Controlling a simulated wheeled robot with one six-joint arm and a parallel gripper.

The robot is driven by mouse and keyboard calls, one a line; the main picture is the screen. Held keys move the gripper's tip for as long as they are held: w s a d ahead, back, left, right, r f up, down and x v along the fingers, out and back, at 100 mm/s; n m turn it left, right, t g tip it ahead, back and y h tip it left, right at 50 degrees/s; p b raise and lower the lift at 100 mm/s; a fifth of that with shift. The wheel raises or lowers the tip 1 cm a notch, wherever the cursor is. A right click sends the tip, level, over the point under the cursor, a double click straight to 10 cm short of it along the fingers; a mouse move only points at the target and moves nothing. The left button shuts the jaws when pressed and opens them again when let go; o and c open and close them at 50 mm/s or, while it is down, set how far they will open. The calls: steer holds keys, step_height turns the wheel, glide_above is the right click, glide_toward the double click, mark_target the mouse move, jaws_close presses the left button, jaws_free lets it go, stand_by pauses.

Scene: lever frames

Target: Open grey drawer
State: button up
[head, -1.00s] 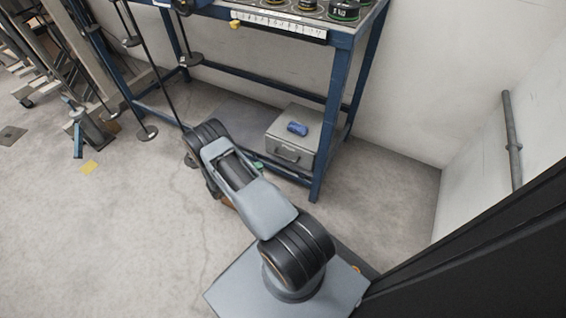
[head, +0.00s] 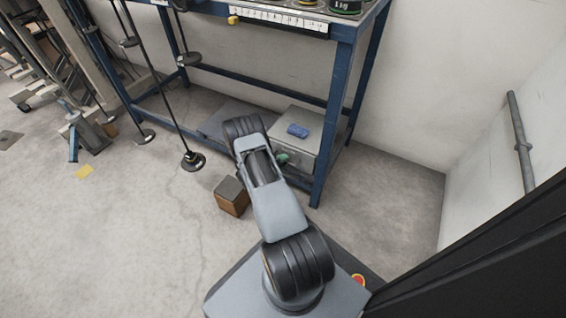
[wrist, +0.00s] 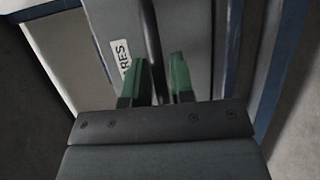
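The grey drawer (head: 308,128) is a metal box unit on the low shelf of the blue bench. A blue object (head: 298,131) lies on its top. In the wrist view the grey front (wrist: 188,28) fills the middle, with a white label reading "RES" (wrist: 122,58) and a dark handle bar (wrist: 152,38). A green fingertip shows in the head view (head: 284,158).
The blue bench leg (head: 329,140) stands just right of the drawer. A brown box (head: 232,196) sits on the floor left of my arm. A hanging rod with a round black weight (head: 193,161) is further left. The floor in front is otherwise clear.

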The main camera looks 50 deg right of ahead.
jaws_close()
stand_by(0.5)
